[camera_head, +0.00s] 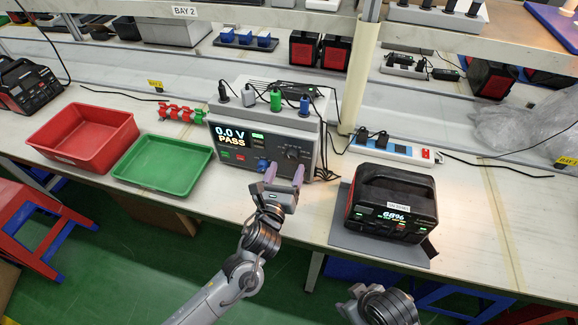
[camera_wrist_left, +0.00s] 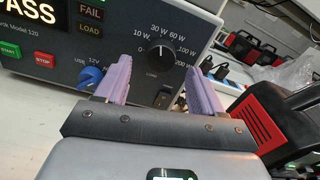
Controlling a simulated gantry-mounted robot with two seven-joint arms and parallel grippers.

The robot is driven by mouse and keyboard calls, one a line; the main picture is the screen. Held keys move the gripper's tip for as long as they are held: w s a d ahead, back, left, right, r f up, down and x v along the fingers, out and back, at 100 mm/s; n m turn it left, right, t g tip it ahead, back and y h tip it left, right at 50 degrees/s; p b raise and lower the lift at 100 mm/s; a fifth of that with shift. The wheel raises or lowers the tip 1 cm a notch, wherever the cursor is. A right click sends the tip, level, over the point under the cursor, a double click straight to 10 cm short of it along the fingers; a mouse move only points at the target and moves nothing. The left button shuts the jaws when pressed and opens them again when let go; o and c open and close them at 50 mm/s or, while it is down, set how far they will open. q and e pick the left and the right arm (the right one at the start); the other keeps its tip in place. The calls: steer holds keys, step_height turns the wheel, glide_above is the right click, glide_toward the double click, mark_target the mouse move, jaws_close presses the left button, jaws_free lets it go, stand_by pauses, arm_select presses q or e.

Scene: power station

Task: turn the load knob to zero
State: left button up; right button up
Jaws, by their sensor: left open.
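The load knob (camera_wrist_left: 160,53) is a round black dial on the front of the grey tester (camera_head: 230,147), with a printed scale up to 200 W around it. A pale mark on the knob seems to point upward, near the 30 W label. It also shows in the head view (camera_head: 292,153). My left gripper (camera_head: 285,173) is open, its two purple fingers spread in front of the panel below the knob. In the left wrist view, the knob appears between and just above the fingertips (camera_wrist_left: 163,75); contact is not visible.
A blue plug (camera_wrist_left: 90,77) sits beside the left finger. Cables stand on the tester's top. A green tray (camera_head: 163,185) and red bin (camera_head: 60,158) are at left. A black power station (camera_head: 395,190) stands on a grey mat at right.

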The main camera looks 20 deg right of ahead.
mark_target(290, 160)
arm_select(q)
steer(key=shift+b+x, duration=0.35)
steer(key=shift+x, duration=1.2)
steer(key=c, duration=1.1)
steer(key=shift+o, duration=0.2)
